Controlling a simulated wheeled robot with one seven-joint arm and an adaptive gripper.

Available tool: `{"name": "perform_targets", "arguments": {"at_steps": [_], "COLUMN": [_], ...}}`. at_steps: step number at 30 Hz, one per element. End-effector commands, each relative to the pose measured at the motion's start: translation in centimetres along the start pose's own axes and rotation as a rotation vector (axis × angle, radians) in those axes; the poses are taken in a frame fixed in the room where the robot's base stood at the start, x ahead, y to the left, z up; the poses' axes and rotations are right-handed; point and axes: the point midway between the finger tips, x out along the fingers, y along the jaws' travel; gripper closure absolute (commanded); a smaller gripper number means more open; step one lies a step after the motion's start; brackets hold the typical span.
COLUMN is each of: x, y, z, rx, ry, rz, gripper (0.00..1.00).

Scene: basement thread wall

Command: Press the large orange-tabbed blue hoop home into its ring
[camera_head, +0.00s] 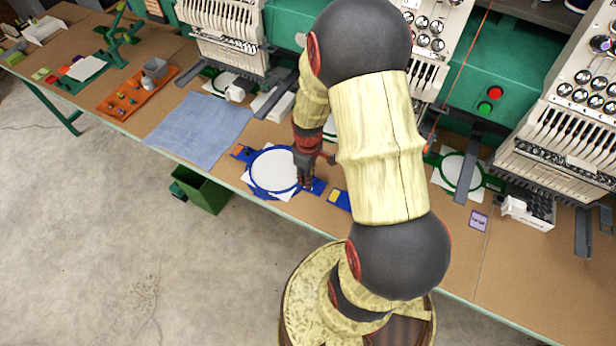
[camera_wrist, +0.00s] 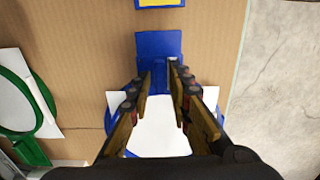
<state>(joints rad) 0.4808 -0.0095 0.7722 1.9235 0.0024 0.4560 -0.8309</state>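The blue hoop (camera_head: 252,181) lies flat on the table around a round white cloth (camera_head: 275,168). An orange tab (camera_head: 240,152) shows at its left end, and a blue tab (camera_head: 318,187) at its right end. In the wrist view the blue tab (camera_wrist: 158,43) lies beyond and partly under my fingertips, with the white cloth (camera_wrist: 160,132) nearer. My gripper (camera_head: 306,184) is over the hoop's right side, pointing down. In the wrist view my gripper (camera_wrist: 160,72) has a gap between its fingers, and nothing clearly held. The fingers hide parts of the hoop; whether it is seated in its ring I cannot tell.
A blue piece with a yellow patch (camera_head: 334,197) lies right of the hoop. A blue cloth (camera_head: 200,129) lies left. Embroidery machines (camera_head: 225,25) stand behind. A green hoop (camera_head: 458,170) lies right. A green bin (camera_head: 203,190) stands below the table's front edge.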

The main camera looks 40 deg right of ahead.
Motion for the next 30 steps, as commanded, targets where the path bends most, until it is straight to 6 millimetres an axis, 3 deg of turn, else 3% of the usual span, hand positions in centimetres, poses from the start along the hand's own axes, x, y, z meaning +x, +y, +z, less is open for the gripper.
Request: {"name": "perform_targets", "arguments": {"at_steps": [5,17,30], "x": [0.0,-0.8,-9.0], "y": [0.0,0.1,0.0], "z": [0.0,-0.1,0.0], "rx": [0.000,0.000,0.000], "ry": [0.000,0.002,0.002], "rz": [0.000,0.002,0.002], "gripper": [0.69,0.69,0.69]}}
